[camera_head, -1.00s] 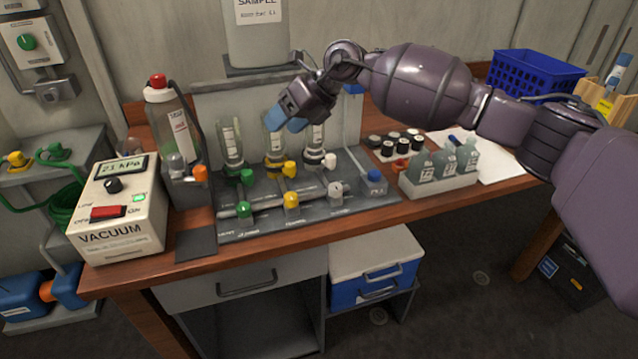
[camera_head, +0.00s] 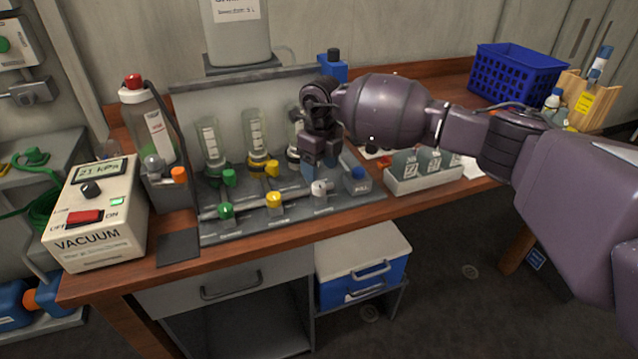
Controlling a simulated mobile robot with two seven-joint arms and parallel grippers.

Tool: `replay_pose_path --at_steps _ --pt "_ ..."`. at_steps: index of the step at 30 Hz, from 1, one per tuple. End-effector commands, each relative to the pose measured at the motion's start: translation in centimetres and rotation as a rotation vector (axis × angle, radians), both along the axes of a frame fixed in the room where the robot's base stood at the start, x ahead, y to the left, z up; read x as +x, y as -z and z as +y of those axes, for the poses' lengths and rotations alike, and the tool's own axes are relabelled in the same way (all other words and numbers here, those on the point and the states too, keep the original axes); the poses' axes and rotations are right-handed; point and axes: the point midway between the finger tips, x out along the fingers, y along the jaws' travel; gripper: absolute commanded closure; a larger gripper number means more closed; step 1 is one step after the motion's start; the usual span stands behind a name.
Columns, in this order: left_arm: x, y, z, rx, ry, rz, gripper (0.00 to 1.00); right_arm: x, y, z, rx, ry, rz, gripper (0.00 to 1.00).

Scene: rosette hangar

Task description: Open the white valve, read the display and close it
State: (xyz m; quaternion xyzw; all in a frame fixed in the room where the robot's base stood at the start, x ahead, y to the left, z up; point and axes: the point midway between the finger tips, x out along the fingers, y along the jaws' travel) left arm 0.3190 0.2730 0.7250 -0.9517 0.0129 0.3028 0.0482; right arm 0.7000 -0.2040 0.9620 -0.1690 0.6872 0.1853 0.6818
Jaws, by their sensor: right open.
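The white valve (camera_head: 319,188) is on the front row of the grey manifold (camera_head: 245,232), right of the yellow valve (camera_head: 274,200) and the green valve (camera_head: 226,210). My right gripper (camera_head: 320,172) is open, pointing down just above and behind the white valve, with its blue fingertips close to it. I cannot tell whether they touch it. The gripper hides most of the right-hand glass funnel and the white upper valve. The display (camera_head: 96,170) on the vacuum box (camera_head: 95,215) at the left reads 21 kPa. My left gripper is not in view.
A bottle with a red cap (camera_head: 146,125) stands left of the manifold. A rack of grey bottles (camera_head: 430,178) and a blue basket (camera_head: 515,72) are further right. The dark pad (camera_head: 178,246) at the front is bare.

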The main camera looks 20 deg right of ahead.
Motion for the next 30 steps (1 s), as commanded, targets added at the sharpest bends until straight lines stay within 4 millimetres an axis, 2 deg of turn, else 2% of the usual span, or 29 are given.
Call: replay_pose_path --at_steps 3,9,15,22,23,30 --pt "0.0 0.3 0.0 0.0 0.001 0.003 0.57 0.0 2.2 0.1 0.002 0.0 0.003 0.39" --pt "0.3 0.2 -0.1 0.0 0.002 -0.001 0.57 0.0 4.4 0.1 0.002 0.0 0.001 0.39" --pt "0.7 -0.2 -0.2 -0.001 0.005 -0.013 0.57 0.0 5.1 0.2 0.001 0.0 0.0 0.39" --pt "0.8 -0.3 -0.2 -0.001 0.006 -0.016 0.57 0.0 5.1 0.2 0.002 0.0 -0.001 0.39" --pt "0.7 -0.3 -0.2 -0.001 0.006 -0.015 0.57 0.0 5.1 0.2 0.002 0.0 -0.001 0.41" --pt "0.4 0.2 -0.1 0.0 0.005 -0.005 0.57 0.0 5.1 0.1 0.002 0.0 -0.001 0.77"
